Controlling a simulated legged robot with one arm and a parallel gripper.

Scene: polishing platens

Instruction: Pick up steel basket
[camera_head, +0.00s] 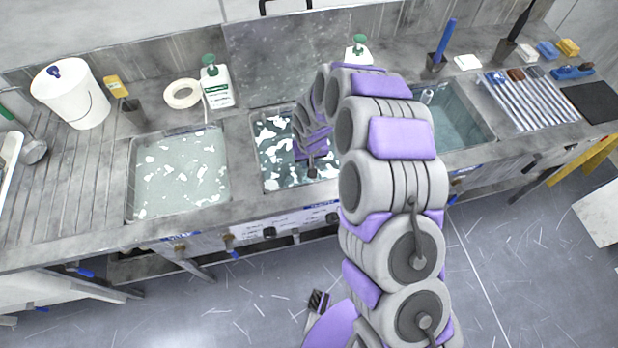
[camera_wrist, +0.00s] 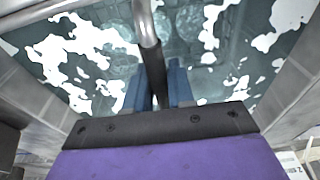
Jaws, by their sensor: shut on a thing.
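In the wrist view, my gripper (camera_wrist: 159,85) has its two blue fingers shut on a steel handle (camera_wrist: 146,32). The handle is a bare metal bar with a dark sleeve near the fingers, and it runs away over foamy water. I take it for the steel basket's handle. Dim rounded shapes show under the water and foam, but the basket's body cannot be made out. In the head view, my gripper (camera_head: 312,168) is low over the middle sink (camera_head: 247,130), and my arm hides the sink's right part.
A foamy left sink (camera_head: 180,172) and a clearer right sink (camera_head: 458,118) flank the middle one. Sink walls are close to my gripper.

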